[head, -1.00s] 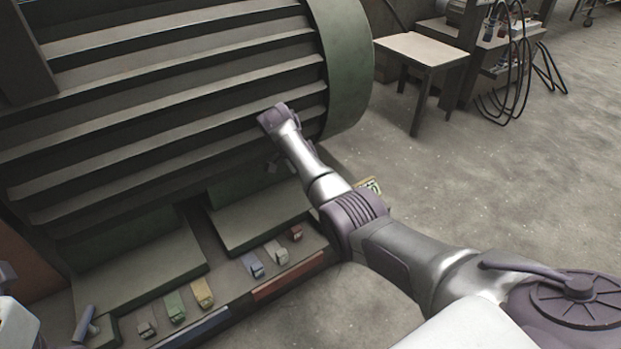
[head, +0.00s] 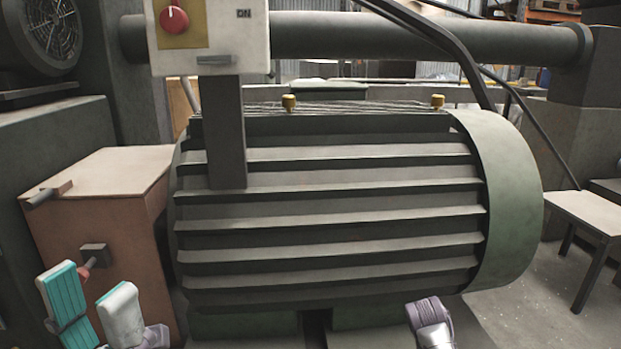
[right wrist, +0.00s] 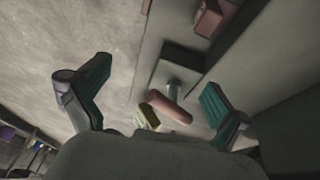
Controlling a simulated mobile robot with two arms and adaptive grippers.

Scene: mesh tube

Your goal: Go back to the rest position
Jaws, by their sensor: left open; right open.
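My left gripper (head: 92,285) is at the lower left of the head view, fingers up, with a teal pad showing on one finger. It is open and empty, in front of a reddish-brown cabinet.
The reddish-brown cabinet (head: 95,215) stands left of the drum. A control box (head: 210,35) with a red knob (head: 173,19) hangs on a post before the drum. A small table (head: 590,212) is at the right. Open floor shows at the lower right.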

